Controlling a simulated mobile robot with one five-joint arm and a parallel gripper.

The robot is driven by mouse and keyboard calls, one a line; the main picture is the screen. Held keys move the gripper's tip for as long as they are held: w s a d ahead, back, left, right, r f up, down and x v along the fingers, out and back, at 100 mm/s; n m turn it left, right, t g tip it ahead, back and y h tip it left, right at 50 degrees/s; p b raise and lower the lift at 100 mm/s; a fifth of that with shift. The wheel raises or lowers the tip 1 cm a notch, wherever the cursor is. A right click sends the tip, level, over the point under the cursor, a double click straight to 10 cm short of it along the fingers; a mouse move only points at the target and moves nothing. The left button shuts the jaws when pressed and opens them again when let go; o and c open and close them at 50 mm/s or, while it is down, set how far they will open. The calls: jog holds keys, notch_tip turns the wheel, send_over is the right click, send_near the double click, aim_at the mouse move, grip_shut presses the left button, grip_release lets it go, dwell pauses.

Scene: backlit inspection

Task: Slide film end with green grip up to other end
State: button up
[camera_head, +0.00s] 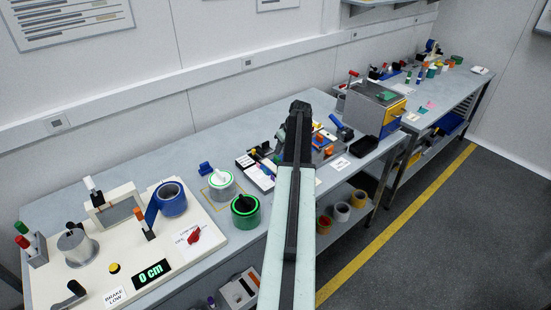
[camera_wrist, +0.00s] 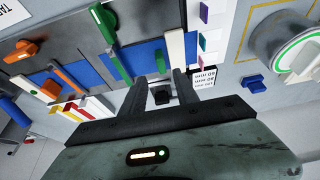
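In the wrist view a blue film strip (camera_wrist: 143,58) lies on a dark grey bed, with a gap in the blue between its pieces. In the head view my arm hides most of this device.
Orange grips (camera_wrist: 68,76) and a second blue strip lie left. Small coloured pieces and a printed card (camera_wrist: 205,77) lie right, near a green-ringed white reel (camera_wrist: 300,50). In the head view a cream panel (camera_head: 210,228) stands left and a grey machine (camera_head: 372,110) right.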

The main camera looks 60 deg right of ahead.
aim_at(278, 158)
jog(key=b+x, duration=0.5)
jog(key=x, duration=0.2)
jog(key=shift+f+b, duration=0.15)
jog(key=shift+b, duration=0.25)
jog(key=shift+a, duration=0.1)
